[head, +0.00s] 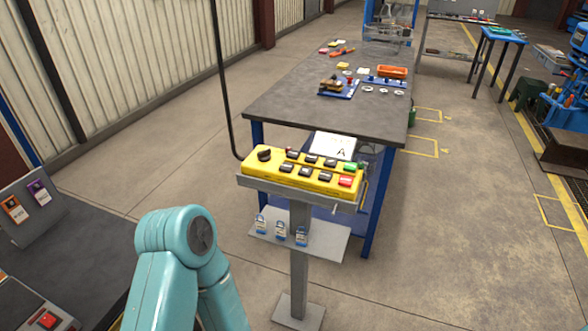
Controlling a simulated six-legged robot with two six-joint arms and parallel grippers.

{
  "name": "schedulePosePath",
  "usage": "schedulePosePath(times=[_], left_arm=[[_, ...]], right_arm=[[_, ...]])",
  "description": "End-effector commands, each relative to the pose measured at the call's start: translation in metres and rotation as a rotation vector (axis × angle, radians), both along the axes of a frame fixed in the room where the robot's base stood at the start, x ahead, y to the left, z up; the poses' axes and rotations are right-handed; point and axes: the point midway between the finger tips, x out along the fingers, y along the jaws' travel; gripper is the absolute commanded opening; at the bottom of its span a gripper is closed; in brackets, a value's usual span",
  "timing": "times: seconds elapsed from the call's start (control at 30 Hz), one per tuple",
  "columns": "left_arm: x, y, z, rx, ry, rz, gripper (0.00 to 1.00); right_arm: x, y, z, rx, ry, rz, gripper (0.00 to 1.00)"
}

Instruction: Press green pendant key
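The yellow pendant (283,172) lies on a grey stand in the middle of the head view, with its key face up. Its green key (350,166) is at the far right end of the back row. A red key (345,182) sits just in front of it, and several dark keys fill the rest of both rows. A black knob (264,155) is at the left end. A teal link of my own arm rises from the bottom, left of the stand, apart from the pendant. Neither of my grippers shows.
A black cable (222,80) hangs down to the pendant's left end. A blue-legged workbench (300,95) stands right behind it. A low shelf with tags (325,242) is on the stand's post. A dark bench (75,245) is at left. Floor is open at right.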

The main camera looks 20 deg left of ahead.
Motion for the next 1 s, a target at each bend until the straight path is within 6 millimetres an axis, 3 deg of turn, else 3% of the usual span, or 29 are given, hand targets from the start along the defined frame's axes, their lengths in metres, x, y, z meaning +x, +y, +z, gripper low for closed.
schedulePosePath(times=[0.1,0.23,1.0], left_arm=[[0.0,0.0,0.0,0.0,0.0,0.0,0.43],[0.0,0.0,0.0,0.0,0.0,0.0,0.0],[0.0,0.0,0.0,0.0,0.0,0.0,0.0]], right_arm=[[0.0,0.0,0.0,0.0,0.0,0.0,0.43],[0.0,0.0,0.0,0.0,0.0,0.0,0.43],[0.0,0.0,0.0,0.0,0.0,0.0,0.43]])
